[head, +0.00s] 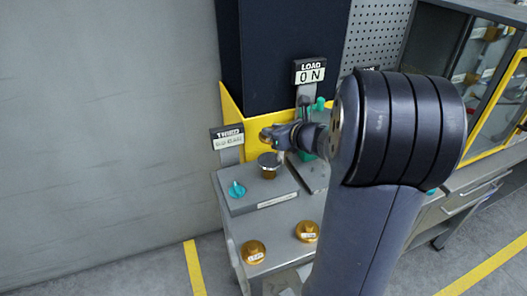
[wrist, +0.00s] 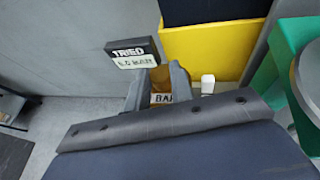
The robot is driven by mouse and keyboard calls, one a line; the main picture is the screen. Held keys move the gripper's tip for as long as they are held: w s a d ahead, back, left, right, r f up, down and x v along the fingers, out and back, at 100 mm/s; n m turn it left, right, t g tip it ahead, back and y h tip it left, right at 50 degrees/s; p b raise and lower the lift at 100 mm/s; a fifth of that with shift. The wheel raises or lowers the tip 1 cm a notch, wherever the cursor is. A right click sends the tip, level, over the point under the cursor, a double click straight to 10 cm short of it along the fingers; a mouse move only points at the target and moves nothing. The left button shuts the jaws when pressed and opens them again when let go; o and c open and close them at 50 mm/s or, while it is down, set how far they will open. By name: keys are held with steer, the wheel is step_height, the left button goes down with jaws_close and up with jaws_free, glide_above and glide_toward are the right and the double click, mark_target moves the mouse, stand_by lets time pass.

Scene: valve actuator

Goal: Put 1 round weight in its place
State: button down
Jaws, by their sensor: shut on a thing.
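My gripper (head: 268,135) is shut on a brass-coloured round weight (wrist: 161,86) with a pale label, part of which reads "BA". In the wrist view the weight sits between the two grey fingers (wrist: 158,88), and most of it is hidden. I cannot tell whether the weight touches anything. Two more brass round weights, one at left (head: 253,252) and one at right (head: 307,231), rest on the grey bench top below.
A teal knob (head: 236,189) stands on the grey box. A "LOAD ON" sign (head: 309,72) and a "TRIED" sign (head: 227,138) stand by the dark column (head: 285,50). Green parts (wrist: 262,80) are at the right. My arm hides much of the bench.

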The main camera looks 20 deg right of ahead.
mark_target(273, 163)
step_height(273, 163, down, 8)
steer(key=shift+f+b, duration=0.1)
steer(key=shift+b, duration=0.35)
steer(key=shift+f, duration=0.1)
steer(key=c, duration=1.2)
jaws_free()
steer(key=shift+c, duration=0.2)
steer(key=shift+s+d+r, duration=0.1)
steer(key=shift+s+r, duration=0.15)
steer(key=v, duration=1.1)
steer(key=shift+s+r, duration=0.2)
steer(key=shift+s, duration=0.05)
